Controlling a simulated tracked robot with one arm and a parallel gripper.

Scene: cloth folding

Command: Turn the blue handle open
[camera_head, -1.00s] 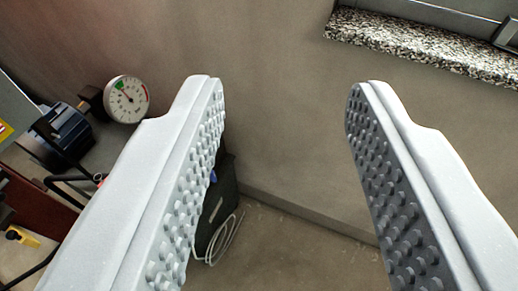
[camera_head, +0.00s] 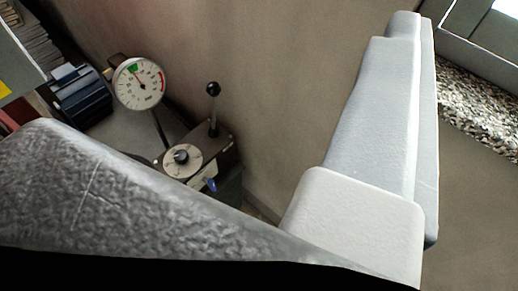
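The blue handle (camera_head: 211,184) is a small blue piece low on the side of a dark machine, below its round dial plate. My gripper (camera_head: 412,28) shows at the right as pale grey fingers seen from the side, with one largely covering the other. The gap between them is not visible. The fingers are well to the right of the blue handle in the picture and apart from it.
A white pressure gauge (camera_head: 139,84) stands left of a black-knobbed lever (camera_head: 213,90). A dark motor (camera_head: 82,92) is further left. A speckled stone sill (camera_head: 478,105) is at the right. A grey textured surface covers the lower left. Bare wall (camera_head: 290,80) lies between.

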